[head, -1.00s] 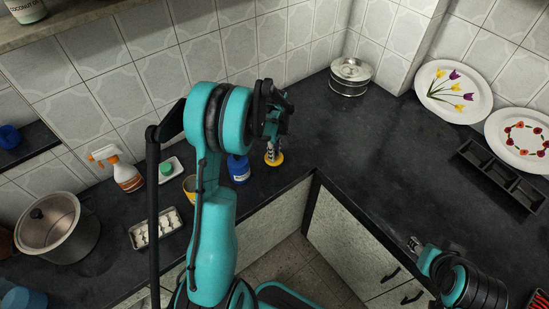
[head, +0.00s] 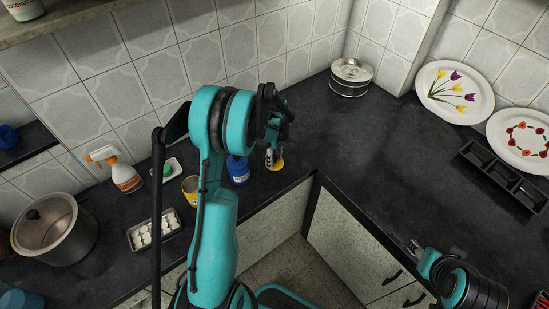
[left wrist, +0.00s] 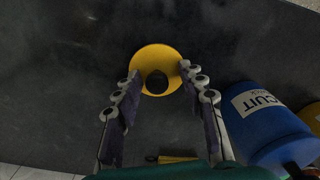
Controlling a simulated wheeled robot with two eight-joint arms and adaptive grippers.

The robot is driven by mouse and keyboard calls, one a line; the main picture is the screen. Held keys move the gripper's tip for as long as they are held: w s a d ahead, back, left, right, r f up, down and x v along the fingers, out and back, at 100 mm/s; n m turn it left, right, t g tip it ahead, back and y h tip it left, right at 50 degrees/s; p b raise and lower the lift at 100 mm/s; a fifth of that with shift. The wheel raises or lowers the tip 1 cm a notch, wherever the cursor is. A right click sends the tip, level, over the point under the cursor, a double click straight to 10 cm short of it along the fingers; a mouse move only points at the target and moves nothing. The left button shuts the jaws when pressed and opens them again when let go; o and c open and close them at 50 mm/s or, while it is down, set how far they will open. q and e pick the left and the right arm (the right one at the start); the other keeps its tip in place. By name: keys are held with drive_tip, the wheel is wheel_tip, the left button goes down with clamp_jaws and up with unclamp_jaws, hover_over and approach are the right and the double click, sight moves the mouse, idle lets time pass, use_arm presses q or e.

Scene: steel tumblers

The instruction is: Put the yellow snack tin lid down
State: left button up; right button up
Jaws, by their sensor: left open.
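The yellow snack tin lid (left wrist: 148,55), a round disc with a black knob, lies flat on the dark counter in the left wrist view. It also shows in the head view (head: 281,166), partly hidden by a finger. My left gripper (left wrist: 157,76) is open, with its fingertips on either side of the lid's near part and knob; whether they touch it I cannot tell. It also shows in the head view (head: 272,158). A yellow tin (head: 191,191) stands to the left, beyond my left arm. My right gripper (head: 414,246) is at the lower right, its fingers too small to judge.
A blue biscuit tin (left wrist: 265,125) stands close to the right of my left gripper in the wrist view. A spray bottle (head: 124,176), an egg tray (head: 141,245) and a pot (head: 68,245) stand at the left. The counter right of the lid is clear.

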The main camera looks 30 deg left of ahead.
sight(275, 158)
use_arm(q)
wheel_tip(275, 158, up, 12)
drive_tip(key=p, duration=0.3)
drive_tip(key=s+d+r+m+t, duration=0.3)
drive_tip(key=s+d+r+m, duration=0.5)
drive_tip(key=r, duration=0.2)
drive_tip(key=s+d+r+m+t, duration=0.1)
drive_tip(key=s+d+m+t, duration=0.3)
drive_tip(key=s+d+m, duration=0.3)
drive_tip(key=s+m, duration=0.3)
drive_tip(key=s, duration=0.1)
drive_tip(key=shift+d, duration=0.2)
